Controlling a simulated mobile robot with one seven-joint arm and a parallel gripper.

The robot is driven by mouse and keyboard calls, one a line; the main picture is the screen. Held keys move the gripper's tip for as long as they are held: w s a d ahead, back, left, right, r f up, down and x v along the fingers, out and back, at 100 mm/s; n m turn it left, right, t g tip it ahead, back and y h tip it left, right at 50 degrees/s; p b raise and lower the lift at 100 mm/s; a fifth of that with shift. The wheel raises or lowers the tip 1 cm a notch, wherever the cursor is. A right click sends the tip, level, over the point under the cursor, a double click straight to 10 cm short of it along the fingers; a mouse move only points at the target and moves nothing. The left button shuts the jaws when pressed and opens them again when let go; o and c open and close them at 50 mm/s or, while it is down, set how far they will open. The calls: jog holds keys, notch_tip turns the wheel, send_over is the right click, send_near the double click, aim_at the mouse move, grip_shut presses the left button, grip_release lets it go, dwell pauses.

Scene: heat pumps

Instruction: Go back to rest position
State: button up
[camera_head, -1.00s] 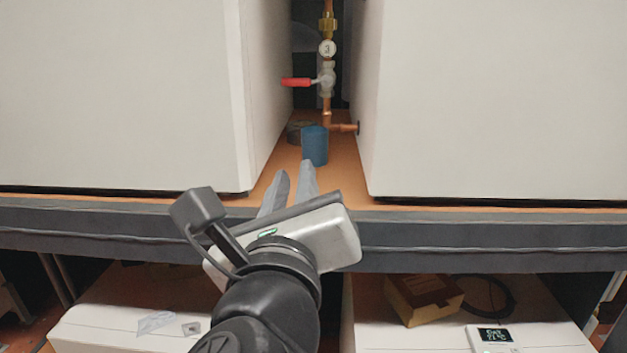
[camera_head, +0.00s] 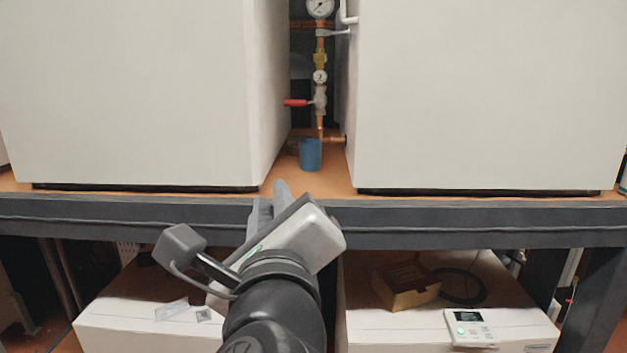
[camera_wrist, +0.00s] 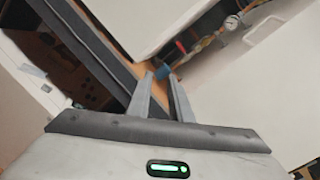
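My gripper (camera_head: 270,200) is in front of the shelf edge, its fingers pointing up and away toward the gap between two white heat pump units. In the wrist view my gripper (camera_wrist: 160,82) has its two fingers apart with nothing between them. A blue cup (camera_head: 310,155) stands on the orange-brown shelf board in the gap, below a copper pipe with a red-handled valve (camera_head: 297,103). The blue cup also shows beyond the fingertips in the wrist view (camera_wrist: 163,70), clear of them.
The left white unit (camera_head: 130,90) and right white unit (camera_head: 480,90) flank the narrow gap. The dark shelf beam (camera_head: 450,228) runs across in front. Below it are white units with a cardboard box (camera_head: 407,287) and a small controller (camera_head: 470,328) on top.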

jog(key=w+d+f+n+g+y, duration=0.1)
jog(key=d+f+n+g, duration=0.2)
jog(key=n, duration=0.6)
jog(key=d+f+n+g+y, duration=0.1)
jog(key=f+n+g, duration=0.4)
jog(key=n, duration=0.4)
jog(key=s+d+f+n+g+h, duration=0.2)
jog(key=s+d+f+n, duration=0.25)
jog(key=d, duration=0.25)
jog(key=s+d+f+n+g+h, duration=0.25)
jog(key=s+d+f, duration=0.2)
jog(key=d, duration=0.25)
notch_tip(320, 180, up, 13)
jog(key=d+n+p, duration=0.1)
jog(key=p, duration=1.3)
jog(key=shift+s, duration=0.15)
jog(key=shift+d, duration=0.1)
